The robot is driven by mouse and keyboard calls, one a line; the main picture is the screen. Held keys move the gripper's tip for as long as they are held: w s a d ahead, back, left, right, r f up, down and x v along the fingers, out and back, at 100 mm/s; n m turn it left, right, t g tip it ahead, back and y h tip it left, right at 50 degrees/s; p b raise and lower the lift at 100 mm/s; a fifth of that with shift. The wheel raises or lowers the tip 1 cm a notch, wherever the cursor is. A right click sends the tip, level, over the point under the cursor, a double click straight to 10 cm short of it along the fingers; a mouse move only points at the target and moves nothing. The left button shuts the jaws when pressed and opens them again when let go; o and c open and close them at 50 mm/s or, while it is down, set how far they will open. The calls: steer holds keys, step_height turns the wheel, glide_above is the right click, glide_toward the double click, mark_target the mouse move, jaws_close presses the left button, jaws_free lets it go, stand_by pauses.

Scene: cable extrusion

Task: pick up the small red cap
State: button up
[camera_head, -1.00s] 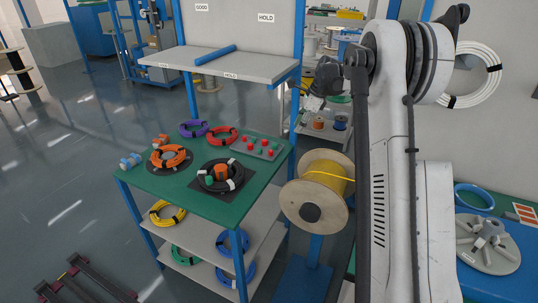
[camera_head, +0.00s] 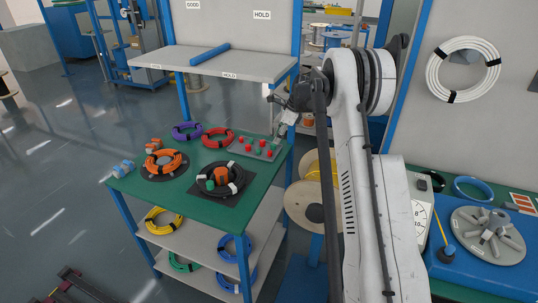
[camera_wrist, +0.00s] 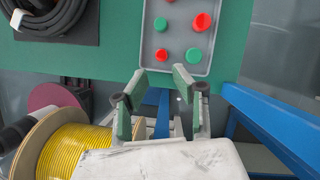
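Several red and green caps stand on a grey tray (camera_head: 268,157) at the right end of the green table. In the wrist view, a smaller red cap (camera_wrist: 161,55) and a green cap (camera_wrist: 193,55) sit near the close end of the tray (camera_wrist: 176,36). Behind them are a larger red cap (camera_wrist: 202,22) and another green cap (camera_wrist: 160,24). My gripper (camera_wrist: 161,88) is open and empty, its fingertips pointing toward the tray's near end. In the head view my gripper (camera_head: 282,124) is at the table's right edge, beside the tray.
A black cable coil (camera_head: 220,180) and orange (camera_head: 164,162), red (camera_head: 217,138) and purple (camera_head: 187,131) coils lie on the green table (camera_head: 196,206). A grey shelf (camera_head: 215,63) overhangs behind. A yellow cable spool (camera_wrist: 60,150) and blue frame (camera_wrist: 265,128) flank my gripper.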

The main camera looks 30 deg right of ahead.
mark_target(268, 155)
steer(key=x, duration=0.8)
steer(key=shift+d+f, duration=0.1)
steer(key=c, duration=0.4)
